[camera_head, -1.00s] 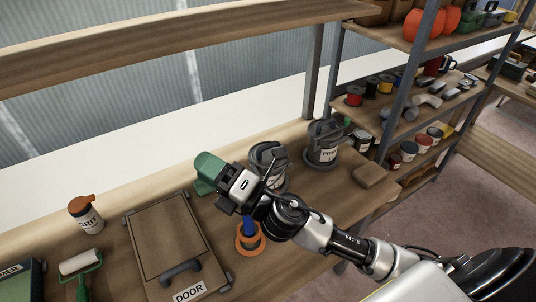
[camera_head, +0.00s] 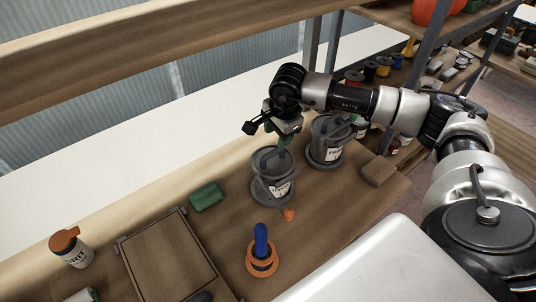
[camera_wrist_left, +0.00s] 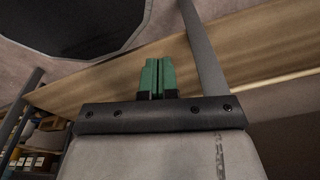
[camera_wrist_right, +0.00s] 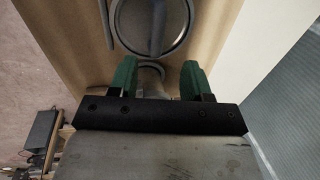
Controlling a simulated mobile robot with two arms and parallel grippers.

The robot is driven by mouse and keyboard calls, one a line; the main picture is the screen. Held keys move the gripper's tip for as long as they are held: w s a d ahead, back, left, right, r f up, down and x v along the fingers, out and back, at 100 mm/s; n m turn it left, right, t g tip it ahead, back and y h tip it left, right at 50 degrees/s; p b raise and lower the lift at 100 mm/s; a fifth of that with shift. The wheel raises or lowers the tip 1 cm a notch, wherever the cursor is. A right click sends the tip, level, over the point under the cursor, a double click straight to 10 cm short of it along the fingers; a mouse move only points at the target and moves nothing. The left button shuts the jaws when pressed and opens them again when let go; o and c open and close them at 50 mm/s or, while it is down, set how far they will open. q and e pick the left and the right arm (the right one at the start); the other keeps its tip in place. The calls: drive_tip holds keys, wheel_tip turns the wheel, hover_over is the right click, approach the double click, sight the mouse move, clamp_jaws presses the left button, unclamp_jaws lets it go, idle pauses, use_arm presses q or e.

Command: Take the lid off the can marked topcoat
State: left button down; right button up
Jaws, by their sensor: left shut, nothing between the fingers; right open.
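Two grey lidded cans stand upright on the bench in the head view. The nearer can (camera_head: 271,190) has a pale label too small to read surely. The farther can (camera_head: 322,156) has a label that seems to begin with "PR". Both lids have a raised handle. My right gripper (camera_head: 284,139) is over the bench, just above and behind the nearer can, and is empty. In the right wrist view my right gripper (camera_wrist_right: 153,80) is open, with a round lid and its handle (camera_wrist_right: 157,28) beyond the fingertips. My left gripper (camera_wrist_left: 155,78) is shut and empty, away from the cans.
A green block (camera_head: 206,197), an orange ring with a blue handle (camera_head: 262,246), a small orange-tipped item (camera_head: 288,214) and a wooden block (camera_head: 378,171) lie around the cans. A grit bottle (camera_head: 72,250) stands at left. Shelving rises behind at right.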

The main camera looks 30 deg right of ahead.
sight(271, 152)
wheel_tip(271, 152, down, 3)
drive_tip(key=shift+s+a+r+p, duration=0.1)
drive_tip(key=shift+a+p, duration=0.05)
drive_tip(key=shift+p, duration=0.15)
drive_tip(key=f+p, duration=0.1)
drive_tip(key=f, duration=0.2)
drive_tip(key=w+a+f+p, duration=0.1)
drive_tip(key=f, duration=0.1)
drive_tip(key=shift+w+p, duration=0.1)
drive_tip(key=shift+p, duration=0.25)
drive_tip(key=shift+w+f, duration=0.1)
drive_tip(key=shift+f, duration=0.25)
drive_tip(key=shift+c, duration=0.7)
use_arm(q)
drive_tip(key=shift+g, duration=0.3)
drive_tip(key=s+r, duration=0.3)
drive_tip(key=shift+s+r, duration=0.1)
drive_tip(key=shift+r, duration=0.1)
use_arm(e)
clamp_jaws()
drive_tip(key=shift+r, duration=0.15)
